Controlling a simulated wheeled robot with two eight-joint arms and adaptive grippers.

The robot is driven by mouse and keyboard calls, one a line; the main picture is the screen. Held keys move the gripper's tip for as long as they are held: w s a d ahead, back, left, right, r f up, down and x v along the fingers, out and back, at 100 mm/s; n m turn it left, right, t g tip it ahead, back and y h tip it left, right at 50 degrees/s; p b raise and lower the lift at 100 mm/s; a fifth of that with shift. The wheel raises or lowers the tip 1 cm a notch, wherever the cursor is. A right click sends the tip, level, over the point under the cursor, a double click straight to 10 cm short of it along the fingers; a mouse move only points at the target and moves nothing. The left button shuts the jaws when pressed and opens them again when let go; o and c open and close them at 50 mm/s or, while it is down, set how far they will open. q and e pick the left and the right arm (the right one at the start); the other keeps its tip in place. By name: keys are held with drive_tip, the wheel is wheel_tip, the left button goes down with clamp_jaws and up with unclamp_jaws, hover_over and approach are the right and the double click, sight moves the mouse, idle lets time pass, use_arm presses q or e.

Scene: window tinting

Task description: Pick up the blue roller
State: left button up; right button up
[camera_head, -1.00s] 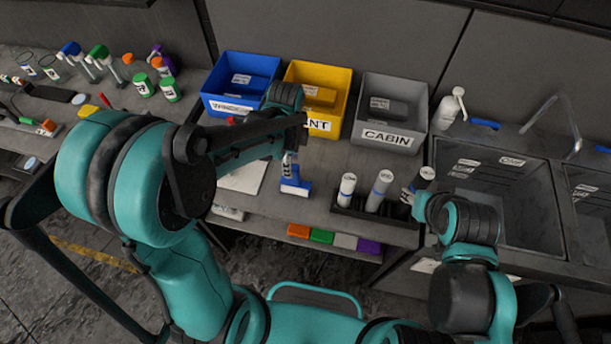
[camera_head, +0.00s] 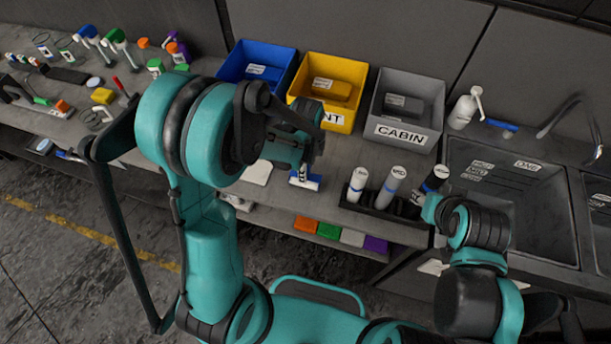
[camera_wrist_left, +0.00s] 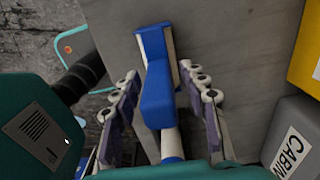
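The blue roller (camera_head: 306,182) lies on the workbench in front of the yellow bin, its upper part hidden by my left gripper in the head view. In the left wrist view the roller (camera_wrist_left: 156,90) shows a blue body with a pale strip, lying between the fingers. My left gripper (camera_wrist_left: 163,100) is open around it, with a visible gap on each side. My right gripper (camera_head: 428,203) is beside a dark cylinder in the black holder; its fingers are too small and hidden to judge.
Blue (camera_head: 257,62), yellow (camera_head: 333,118) and grey (camera_head: 403,136) bins stand along the back. White cylinders (camera_head: 391,187) stand in a black holder to the right. Sinks (camera_head: 508,200) are at far right. Bottles and tools lie at left.

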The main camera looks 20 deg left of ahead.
use_arm(q)
clamp_jaws()
wheel_tip(320, 180, up, 10)
drive_tip(key=shift+p, duration=1.1)
drive_tip(key=shift+c, duration=2.2)
unclamp_jaws()
clamp_jaws()
